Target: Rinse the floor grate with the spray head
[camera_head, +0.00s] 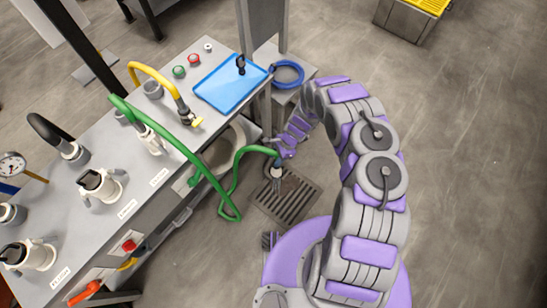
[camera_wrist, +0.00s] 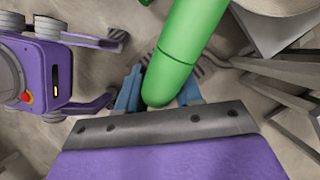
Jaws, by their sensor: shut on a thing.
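The floor grate (camera_head: 296,204) is a dark slotted square in the floor, right of the bench and in front of my base. My gripper (camera_head: 281,156) is over the grate's far edge, shut on the spray head (camera_head: 277,173), which points down above the grate. The green hose runs from it to the bench. In the wrist view, the blue fingers of my gripper (camera_wrist: 160,92) close on either side of a thick green piece (camera_wrist: 185,45), which hides most of the grate. I cannot tell if water is flowing.
The grey bench (camera_head: 120,190) on the left carries labelled fittings, a yellow hose (camera_head: 155,75) and a blue tray (camera_head: 230,82). A coiled blue hose (camera_head: 288,74) lies behind my gripper. A green hose (camera_head: 205,170) loops beside the bench. Floor on the right is clear.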

